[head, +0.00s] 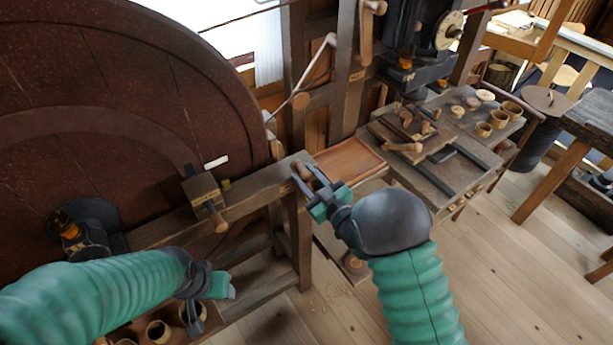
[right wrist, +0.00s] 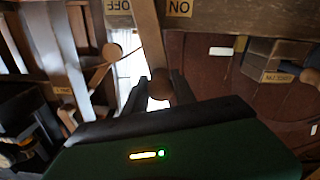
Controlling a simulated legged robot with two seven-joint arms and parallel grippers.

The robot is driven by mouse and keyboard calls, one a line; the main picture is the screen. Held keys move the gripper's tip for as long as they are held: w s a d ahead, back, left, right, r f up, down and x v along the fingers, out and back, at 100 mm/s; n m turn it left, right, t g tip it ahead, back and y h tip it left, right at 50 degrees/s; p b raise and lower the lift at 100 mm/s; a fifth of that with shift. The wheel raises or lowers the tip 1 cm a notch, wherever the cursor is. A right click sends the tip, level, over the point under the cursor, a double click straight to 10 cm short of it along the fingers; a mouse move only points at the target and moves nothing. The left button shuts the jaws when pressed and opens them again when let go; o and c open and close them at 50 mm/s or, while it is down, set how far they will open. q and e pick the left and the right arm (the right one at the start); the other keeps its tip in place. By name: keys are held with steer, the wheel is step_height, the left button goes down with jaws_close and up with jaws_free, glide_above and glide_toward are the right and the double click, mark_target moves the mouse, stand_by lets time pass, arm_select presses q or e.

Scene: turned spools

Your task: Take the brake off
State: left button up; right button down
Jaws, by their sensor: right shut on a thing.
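My right gripper (head: 310,178) is shut on a round wooden knob (head: 300,169) at the end of the wooden beam beside the big wheel. In the right wrist view the knob (right wrist: 160,82) sits between the two dark fingers, at the end of a pale lever (right wrist: 149,35). An OFF label (right wrist: 117,6) and an ON label (right wrist: 179,8) show upside down on either side of the lever. The lever lies between them in this view. My left gripper (head: 203,284) hangs low at the left, apart from the knob; its jaw opening is unclear.
A large dark red wheel (head: 70,75) fills the left. A block with a wooden handle (head: 200,190) sits on the beam. A reddish tray (head: 348,160) and a bench with several cups (head: 484,129) stand to the right. Floorboards (head: 490,270) are clear at right front.

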steer(key=shift+d, duration=0.1)
steer(key=shift+w+d+r+m, duration=0.1)
steer(key=shift+w+d+m, duration=0.25)
steer(key=shift+d+m, duration=0.1)
steer(key=w+d+m+b, duration=0.3)
steer(key=w+d+m, duration=0.2)
steer(key=d, duration=0.3)
steer(key=shift+w+d+f, duration=0.25)
steer(key=shift+d+f, duration=0.1)
steer(key=shift+f, duration=0.05)
steer(key=c, duration=1.3)
jaws_free()
steer(key=shift+o, duration=1.3)
steer(key=shift+f, duration=0.1)
steer(key=shift+w+d, duration=0.1)
steer(key=shift+d, duration=0.05)
